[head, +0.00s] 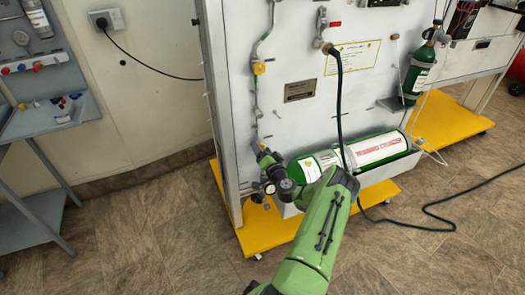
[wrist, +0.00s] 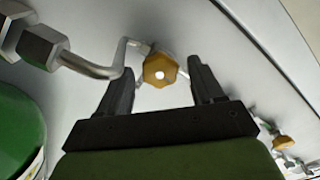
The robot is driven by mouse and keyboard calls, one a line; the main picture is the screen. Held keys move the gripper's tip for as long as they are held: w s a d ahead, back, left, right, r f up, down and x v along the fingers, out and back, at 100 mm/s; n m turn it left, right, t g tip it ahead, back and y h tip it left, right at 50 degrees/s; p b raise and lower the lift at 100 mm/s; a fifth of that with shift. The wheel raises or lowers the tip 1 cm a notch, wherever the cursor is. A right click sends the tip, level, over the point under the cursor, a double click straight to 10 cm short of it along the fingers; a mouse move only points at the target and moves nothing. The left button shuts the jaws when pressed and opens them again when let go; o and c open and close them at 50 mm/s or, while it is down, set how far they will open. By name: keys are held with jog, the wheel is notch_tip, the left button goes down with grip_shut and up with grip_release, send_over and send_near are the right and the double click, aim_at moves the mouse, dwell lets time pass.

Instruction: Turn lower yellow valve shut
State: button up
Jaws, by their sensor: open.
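In the wrist view, a yellow-orange lobed valve knob (wrist: 160,69) with a pale centre sits on the panel, between the fingertips of my gripper (wrist: 162,76). The fingers are open, one on each side of the knob, with a gap on both sides. The knob lies beside a bent metal pipe (wrist: 95,68) and near a green cylinder, which fits the lower valve. In the head view, my green arm reaches to the panel's lower left, and this knob cannot be made out clearly among the dark fittings there. The upper yellow valve (head: 259,68) shows higher on the panel.
A green cylinder (head: 306,170) lies at the panel's base beside my arm; it also shows in the wrist view (wrist: 18,130). Another yellow knob (wrist: 283,142) is at the wrist view's lower right. A dark hose (head: 340,110) hangs on the panel. Yellow base boards (head: 262,228) are below.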

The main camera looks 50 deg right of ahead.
jog(key=p+v, duration=0.4)
jog(key=v, duration=1.1)
jog(key=shift+s+a, duration=0.15)
jog(key=shift+s, duration=0.2)
